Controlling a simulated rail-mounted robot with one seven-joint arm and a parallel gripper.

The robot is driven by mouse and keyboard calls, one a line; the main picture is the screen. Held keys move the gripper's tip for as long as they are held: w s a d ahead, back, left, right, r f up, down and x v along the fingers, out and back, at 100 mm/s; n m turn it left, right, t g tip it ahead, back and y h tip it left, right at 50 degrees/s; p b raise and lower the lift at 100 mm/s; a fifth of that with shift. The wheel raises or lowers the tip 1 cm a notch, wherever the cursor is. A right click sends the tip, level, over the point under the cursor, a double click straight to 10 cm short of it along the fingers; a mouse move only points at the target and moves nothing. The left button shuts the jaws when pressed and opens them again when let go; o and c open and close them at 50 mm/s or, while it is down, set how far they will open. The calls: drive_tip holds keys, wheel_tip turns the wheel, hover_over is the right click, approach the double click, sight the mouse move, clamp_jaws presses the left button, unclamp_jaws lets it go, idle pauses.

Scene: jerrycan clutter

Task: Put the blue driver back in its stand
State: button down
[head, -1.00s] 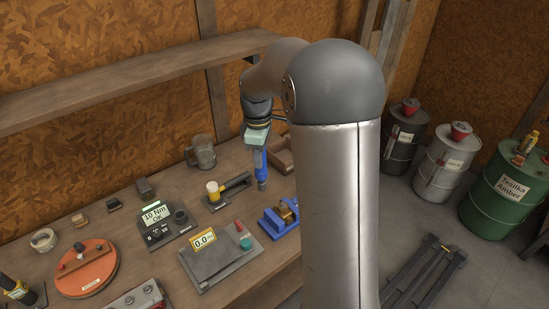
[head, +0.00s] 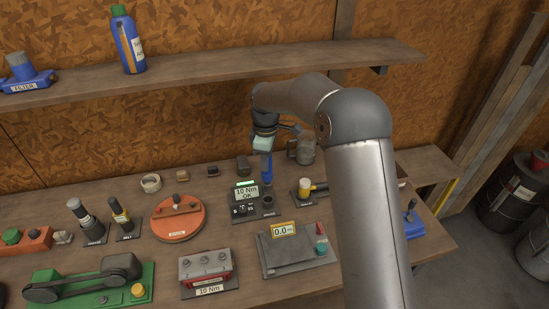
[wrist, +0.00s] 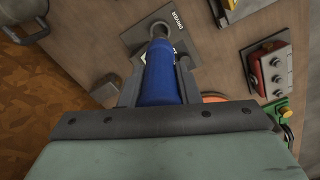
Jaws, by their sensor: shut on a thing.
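The blue driver (head: 267,172) hangs upright in my gripper (head: 264,150). In the wrist view the driver (wrist: 158,78) sits between the two dark fingers (wrist: 160,85), which are shut on it. The driver's stand (wrist: 150,42) is a dark plate with a label and a round grey socket. In the head view the stand (head: 268,204) is beside the lit "10 Nm OK" display (head: 245,193). The driver's lower end is over or at the socket. I cannot tell whether its tip is inside, as the driver covers part of the opening.
An orange round case (head: 178,218) is to the left. A shelf (head: 220,75) runs above.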

sight(267, 178)
drive_tip(key=shift+f+b, duration=1.2)
drive_tip(key=shift+f, duration=0.8)
drive_tip(key=shift+f, duration=0.25)
drive_tip(key=shift+f+b, duration=1.2)
drive_tip(key=shift+f, duration=0.65)
drive_tip(key=c, duration=1)
unclamp_jaws()
wheel_tip(267, 178, up, 17)
drive_tip(key=shift+f+b, duration=0.1)
drive_tip(key=shift+b, duration=0.75)
drive_tip(key=shift+r, duration=0.35)
